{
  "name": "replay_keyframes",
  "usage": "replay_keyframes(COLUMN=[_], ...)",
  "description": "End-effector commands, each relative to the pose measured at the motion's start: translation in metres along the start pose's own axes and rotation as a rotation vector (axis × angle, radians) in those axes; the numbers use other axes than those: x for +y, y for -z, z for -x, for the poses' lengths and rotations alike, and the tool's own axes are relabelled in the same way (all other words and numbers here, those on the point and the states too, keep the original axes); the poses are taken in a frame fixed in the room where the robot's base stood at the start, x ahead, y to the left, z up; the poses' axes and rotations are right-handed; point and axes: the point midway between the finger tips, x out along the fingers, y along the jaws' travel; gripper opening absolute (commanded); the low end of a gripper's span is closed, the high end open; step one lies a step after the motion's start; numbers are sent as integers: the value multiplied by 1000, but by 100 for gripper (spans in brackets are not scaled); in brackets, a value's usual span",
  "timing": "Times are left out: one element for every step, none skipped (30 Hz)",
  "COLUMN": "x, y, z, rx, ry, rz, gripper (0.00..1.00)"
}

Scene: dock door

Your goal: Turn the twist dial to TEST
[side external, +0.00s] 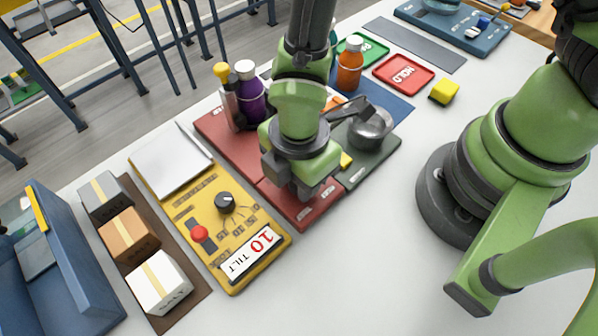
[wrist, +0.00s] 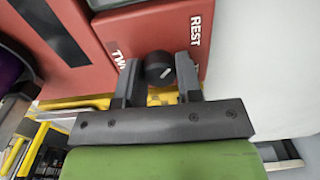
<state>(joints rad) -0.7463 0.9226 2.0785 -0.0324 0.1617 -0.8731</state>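In the wrist view the fingers of my gripper (wrist: 160,82) stand on either side of a black round piece (wrist: 160,67) with a white mark. I cannot tell whether they press on it. Red surfaces beside it read REST and, partly covered, TWI.
The front table is clear.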

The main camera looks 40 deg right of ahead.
Motion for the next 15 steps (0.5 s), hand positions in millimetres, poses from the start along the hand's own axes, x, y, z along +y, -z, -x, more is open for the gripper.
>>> replay_keyframes(x=[0,0,0,0,0,0,0,0,0,0,0,0,0,0,0], y=[0,0,0,0,0,0,0,0,0,0,0,0,0,0,0], z=[0,0,0,0,0,0,0,0,0,0,0,0,0,0,0], rx=[0,0,0,0,0,0,0,0,0,0,0,-1,-1,-1,-1], ry=[0,0,0,0,0,0,0,0,0,0,0,0,0,0,0], rz=[0,0,0,0,0,-1,-3,-5,-9,-14,-20,-32,-42,-54,-73], gripper=[20,13,10,10,10,10,10,10,10,10,10,10,10,10,10])
